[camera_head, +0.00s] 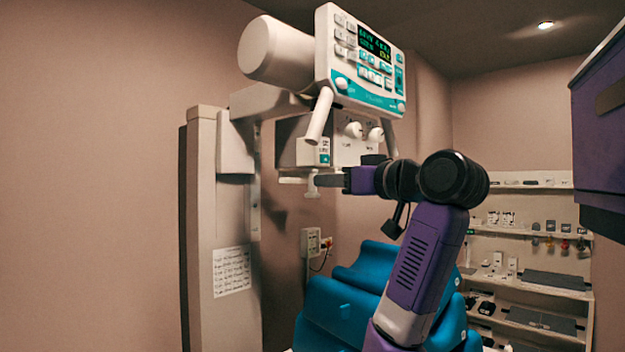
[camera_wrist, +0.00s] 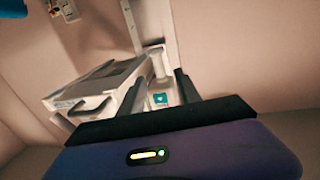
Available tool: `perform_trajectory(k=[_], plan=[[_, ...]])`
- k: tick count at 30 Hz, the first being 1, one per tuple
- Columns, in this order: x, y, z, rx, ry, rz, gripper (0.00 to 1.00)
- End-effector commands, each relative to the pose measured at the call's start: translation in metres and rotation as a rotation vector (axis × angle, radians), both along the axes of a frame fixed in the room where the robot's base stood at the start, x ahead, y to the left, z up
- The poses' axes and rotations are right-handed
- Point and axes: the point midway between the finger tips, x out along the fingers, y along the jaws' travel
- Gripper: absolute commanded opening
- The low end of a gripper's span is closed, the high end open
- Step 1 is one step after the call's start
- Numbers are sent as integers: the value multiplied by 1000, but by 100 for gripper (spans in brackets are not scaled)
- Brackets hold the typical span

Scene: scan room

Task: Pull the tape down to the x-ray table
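The white x-ray head with its control panel (camera_head: 365,55) hangs from a wall column. Below it, a white box carries a small teal label (camera_head: 324,158). A small white T-shaped piece, likely the tape's pull tab (camera_head: 311,186), hangs under this box. My gripper (camera_head: 325,181) is level with it, just to its right; I cannot tell whether they touch. In the wrist view, my gripper's fingers (camera_wrist: 158,92) are apart, with the white part and its teal label (camera_wrist: 161,98) showing between them. Blue padded cushions (camera_head: 345,305), perhaps on the x-ray table, lie below.
The pale column (camera_head: 205,200) stands left of the head with a paper sheet on it. Handles (camera_head: 320,115) slope down from the panel, close above my gripper. Shelves (camera_head: 530,230) stand at the back right. A purple cabinet (camera_head: 600,130) juts in at the right.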

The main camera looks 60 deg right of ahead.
Motion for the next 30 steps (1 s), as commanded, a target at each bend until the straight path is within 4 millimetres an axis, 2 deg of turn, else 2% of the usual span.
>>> perform_trajectory(k=[5, 12, 18, 30], plan=[[8, -4, 5, -1, 1, 2, 40], [42, -18, 5, 0, 3, 3, 40], [63, -27, 5, -1, 1, 2, 40], [70, -30, 3, -3, 0, 0, 38]])
